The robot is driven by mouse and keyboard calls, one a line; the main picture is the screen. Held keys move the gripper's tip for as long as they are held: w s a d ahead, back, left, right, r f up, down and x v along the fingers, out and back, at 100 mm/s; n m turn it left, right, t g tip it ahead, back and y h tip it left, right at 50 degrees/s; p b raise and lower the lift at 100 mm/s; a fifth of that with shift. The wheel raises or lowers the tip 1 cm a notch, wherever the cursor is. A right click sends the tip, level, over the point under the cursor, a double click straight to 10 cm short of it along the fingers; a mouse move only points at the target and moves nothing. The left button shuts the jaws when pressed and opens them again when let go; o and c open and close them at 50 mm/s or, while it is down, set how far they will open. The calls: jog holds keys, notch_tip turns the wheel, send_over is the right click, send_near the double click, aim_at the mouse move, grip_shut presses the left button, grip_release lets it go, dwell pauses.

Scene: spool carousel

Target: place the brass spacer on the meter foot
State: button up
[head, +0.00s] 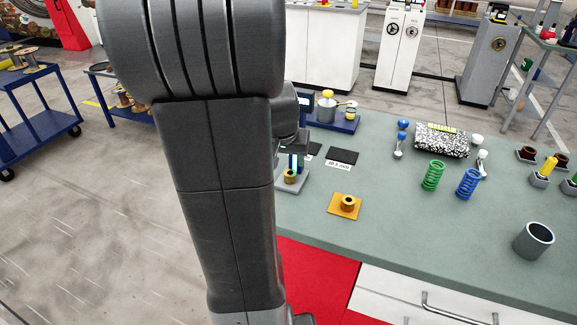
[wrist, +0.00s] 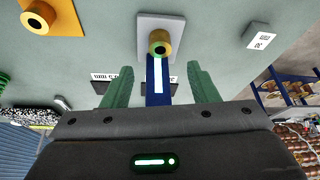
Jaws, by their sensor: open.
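A brass spacer (wrist: 160,42) with a dark hole sits upright on the light grey plate of the meter foot (wrist: 146,24). In the head view this spacer (head: 291,176) also rests on the grey foot (head: 298,184), just right of my arm. A blue post with a lit white strip (wrist: 158,80) rises from the foot. My gripper (wrist: 160,70) is open, its green fingers on either side of the post, empty and apart from the spacer.
Dark pads (head: 343,156) with a white label lie behind the orange pad. A green spring (head: 433,175), a blue spring (head: 468,183) and a grey cup (head: 533,240) stand to the right on the green bench (head: 420,240). The bench between pad and cup is clear.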

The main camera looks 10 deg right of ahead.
jog(key=shift+v, duration=1.5)
jog(key=shift+f, duration=0.1)
